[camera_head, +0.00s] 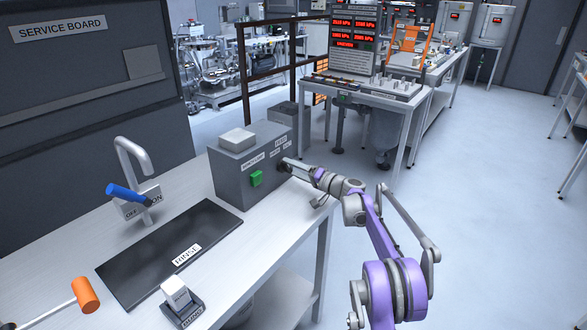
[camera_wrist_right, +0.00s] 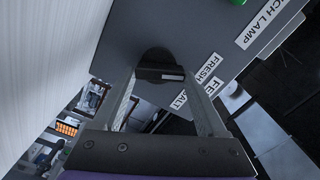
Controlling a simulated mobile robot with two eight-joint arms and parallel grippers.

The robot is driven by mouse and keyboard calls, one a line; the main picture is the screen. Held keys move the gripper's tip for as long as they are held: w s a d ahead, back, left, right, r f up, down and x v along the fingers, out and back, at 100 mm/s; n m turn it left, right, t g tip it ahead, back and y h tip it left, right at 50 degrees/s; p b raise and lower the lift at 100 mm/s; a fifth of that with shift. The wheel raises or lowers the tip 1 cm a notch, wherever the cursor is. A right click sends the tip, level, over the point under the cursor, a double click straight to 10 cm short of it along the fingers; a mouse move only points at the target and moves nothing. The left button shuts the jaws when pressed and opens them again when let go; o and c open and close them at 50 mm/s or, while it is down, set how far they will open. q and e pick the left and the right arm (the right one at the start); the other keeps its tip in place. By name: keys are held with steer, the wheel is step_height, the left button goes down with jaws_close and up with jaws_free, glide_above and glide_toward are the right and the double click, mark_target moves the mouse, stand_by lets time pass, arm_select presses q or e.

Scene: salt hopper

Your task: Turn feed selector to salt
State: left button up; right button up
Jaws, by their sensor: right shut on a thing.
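The feed selector is a dark round knob (camera_head: 284,165) on the right-hand face of a grey box (camera_head: 235,181). In the right wrist view the knob (camera_wrist_right: 158,66) has a dark grip bar with a white mark at its right end. Labels FRESH (camera_wrist_right: 209,68), FEED and SALT (camera_wrist_right: 180,102) sit beside it; the fingers partly cover them. My right gripper (camera_head: 291,166) reaches the knob from the right. In the right wrist view its fingers (camera_wrist_right: 160,76) stand on either side of the grip bar, shut on it. My left gripper is out of view.
The box also carries a green switch (camera_head: 256,179) near the bench lamp label. On the bench (camera_head: 285,233) are a dark panel (camera_head: 180,245), a tap (camera_head: 135,160) with a blue lever (camera_head: 125,193), and an orange-ended handle (camera_head: 85,295). Open floor lies right of the bench.

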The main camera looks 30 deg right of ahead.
steer(key=m, duration=0.2)
steer(key=shift+m+p, duration=0.3)
steer(key=shift+m, duration=0.1)
steer(key=m, duration=0.3)
steer(key=shift+d+m+p, duration=0.1)
steer(key=shift+m+p, duration=0.2)
steer(key=m, duration=0.5)
steer(key=shift+f+m, duration=0.2)
steer(key=shift+m, duration=0.2)
steer(key=o, duration=1.3)
steer(key=shift+d, duration=0.1)
steer(key=v, duration=1)
steer(key=shift+s+d, duration=0.1)
steer(key=shift+s, duration=0.25)
